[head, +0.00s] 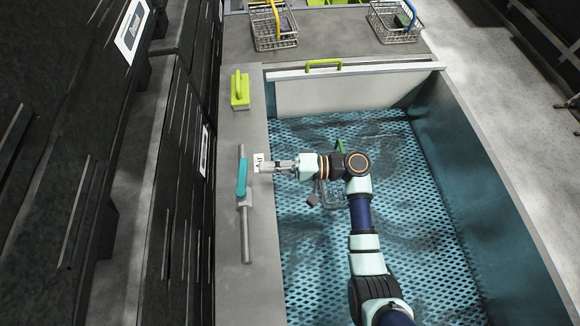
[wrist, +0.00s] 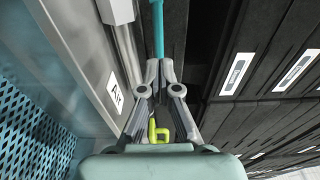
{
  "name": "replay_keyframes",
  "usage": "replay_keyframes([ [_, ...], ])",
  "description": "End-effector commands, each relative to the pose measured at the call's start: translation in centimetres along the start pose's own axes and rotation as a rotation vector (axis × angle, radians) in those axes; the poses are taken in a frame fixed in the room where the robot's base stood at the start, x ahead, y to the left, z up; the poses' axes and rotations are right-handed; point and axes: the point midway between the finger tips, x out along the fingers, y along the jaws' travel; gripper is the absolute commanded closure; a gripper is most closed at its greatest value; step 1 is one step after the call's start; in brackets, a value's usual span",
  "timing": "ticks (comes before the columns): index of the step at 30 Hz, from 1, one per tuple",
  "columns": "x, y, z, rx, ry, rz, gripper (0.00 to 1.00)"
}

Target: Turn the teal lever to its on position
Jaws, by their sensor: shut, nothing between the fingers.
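The teal lever (head: 241,177) sits on a grey pipe (head: 247,232) along the ledge on the left of the basin. In the head view it lies roughly in line with the pipe. My gripper (head: 268,167) is shut and empty, to the right of the lever, with its tips over the ledge by the white "Air" label (head: 258,158). In the wrist view the teal lever (wrist: 158,28) runs up from just beyond the gripper tips (wrist: 159,68). Whether the tips touch it I cannot tell. The label (wrist: 115,93) shows to their left.
A lime-green handled block (head: 240,92) stands farther up the ledge. A white gate (head: 345,92) with a lime handle (head: 324,64) closes the basin's far end. Two wire baskets (head: 273,30) (head: 396,22) stand beyond. Dark cabinets (head: 180,150) line the left. The basin has a teal perforated floor (head: 420,240).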

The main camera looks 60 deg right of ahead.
Motion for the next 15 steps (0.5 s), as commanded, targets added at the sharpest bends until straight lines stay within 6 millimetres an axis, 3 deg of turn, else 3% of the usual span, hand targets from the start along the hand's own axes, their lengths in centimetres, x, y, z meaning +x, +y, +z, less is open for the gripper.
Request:
replay_keyframes([
  [6,2.5,0.1,0.0,-0.001,-0.001,-0.001,1.00],
  [15,2.8,0.0,0.0,-0.001,0.000,0.000,1.00],
])
